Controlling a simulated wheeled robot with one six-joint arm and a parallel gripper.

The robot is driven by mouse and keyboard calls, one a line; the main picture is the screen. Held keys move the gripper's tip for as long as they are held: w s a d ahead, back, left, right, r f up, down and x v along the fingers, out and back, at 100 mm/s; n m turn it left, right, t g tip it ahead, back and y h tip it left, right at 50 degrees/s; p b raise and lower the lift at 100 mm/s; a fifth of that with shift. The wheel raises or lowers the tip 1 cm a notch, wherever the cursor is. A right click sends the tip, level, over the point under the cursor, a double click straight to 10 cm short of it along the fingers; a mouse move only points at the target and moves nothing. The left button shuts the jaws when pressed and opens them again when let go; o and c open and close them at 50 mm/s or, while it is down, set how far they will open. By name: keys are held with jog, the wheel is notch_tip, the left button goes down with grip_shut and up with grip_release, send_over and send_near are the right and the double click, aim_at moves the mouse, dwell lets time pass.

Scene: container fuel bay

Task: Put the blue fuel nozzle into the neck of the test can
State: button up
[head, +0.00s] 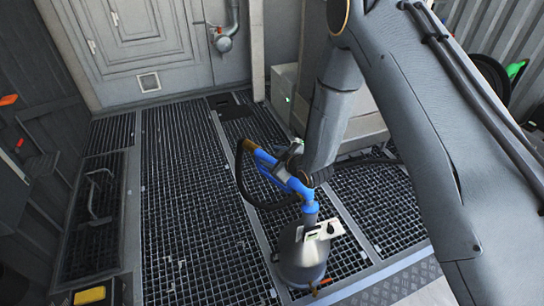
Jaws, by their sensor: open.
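The blue fuel nozzle (265,160) is at the middle of the head view, tilted, with its blue body running down to the right. Its lower end meets the top of the grey test can (300,262), in line with the can's neck (310,218). The spout itself is hidden, so its depth in the neck cannot be told. The can stands upright on the grating. My gripper (288,168) is open at the nozzle's upper body, close beside or around it. My wrist partly hides the fingers, and contact cannot be told.
A black hose (241,185) loops from the nozzle's brown rear end, behind the can's top. A pale box (285,92) stands behind my wrist. The grating (185,210) left of the can is clear. A metal handle (98,195) lies farther left, with a yellow object (90,295) at the front left.

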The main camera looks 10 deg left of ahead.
jog(key=shift+s, duration=0.1)
jog(key=shift+v, duration=3.9)
